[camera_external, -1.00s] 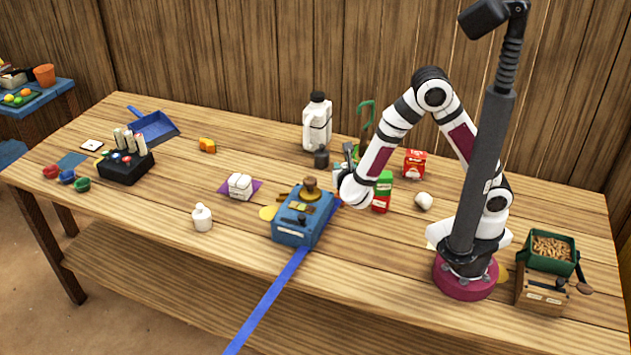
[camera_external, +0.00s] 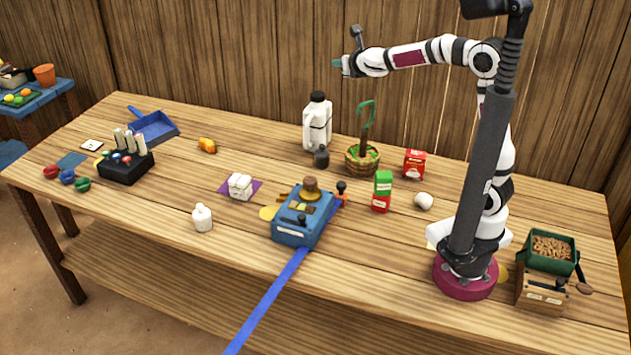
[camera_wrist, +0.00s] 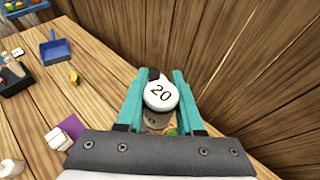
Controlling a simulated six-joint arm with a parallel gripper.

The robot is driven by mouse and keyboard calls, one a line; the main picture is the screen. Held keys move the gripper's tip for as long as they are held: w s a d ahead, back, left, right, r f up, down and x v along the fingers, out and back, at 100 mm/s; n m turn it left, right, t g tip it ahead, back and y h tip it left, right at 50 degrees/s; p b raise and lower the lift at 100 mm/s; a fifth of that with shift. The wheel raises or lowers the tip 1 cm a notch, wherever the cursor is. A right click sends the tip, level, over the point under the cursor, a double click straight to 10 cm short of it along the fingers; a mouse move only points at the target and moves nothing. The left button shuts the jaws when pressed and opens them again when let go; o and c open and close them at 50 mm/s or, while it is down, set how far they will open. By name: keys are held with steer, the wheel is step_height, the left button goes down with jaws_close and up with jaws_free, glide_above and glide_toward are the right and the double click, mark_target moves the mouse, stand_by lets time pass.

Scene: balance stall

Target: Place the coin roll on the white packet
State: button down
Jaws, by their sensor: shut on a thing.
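My gripper (camera_external: 340,64) is high above the back of the table, left of my base and pointing left. In the wrist view, its teal fingers (camera_wrist: 160,92) are closed around the coin roll (camera_wrist: 161,93), whose white round end reads "20". The roll is too small to make out in the external view. The white packet (camera_external: 240,184) lies on a purple cloth near the table's middle, below and left of my gripper. It also shows at the lower left of the wrist view (camera_wrist: 58,138).
A white jug (camera_external: 317,128) and a basket with a green handle (camera_external: 361,160) stand beneath my gripper. A blue box (camera_external: 300,222) with a brass piece is right of the packet. A small white bottle (camera_external: 202,219) stands in front. Bare wood lies left of the packet.

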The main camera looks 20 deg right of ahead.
steer(key=w+a+f+n+y, duration=0.1)
steer(key=w+a+f, duration=0.3)
steer(key=a, duration=0.2)
steer(key=n+y, duration=0.3)
steer(key=y, duration=0.1)
glide_above(235, 174)
step_height(235, 174, down, 22)
steer(key=shift+f, duration=0.25)
step_height(235, 174, down, 3)
steer(key=shift+a+f+g, duration=0.1)
steer(key=shift+g, duration=0.2)
steer(key=shift+f, duration=0.25)
steer(key=c, duration=0.5)
jaws_free()
steer(key=shift+f, duration=0.15)
steer(key=shift+c, duration=0.2)
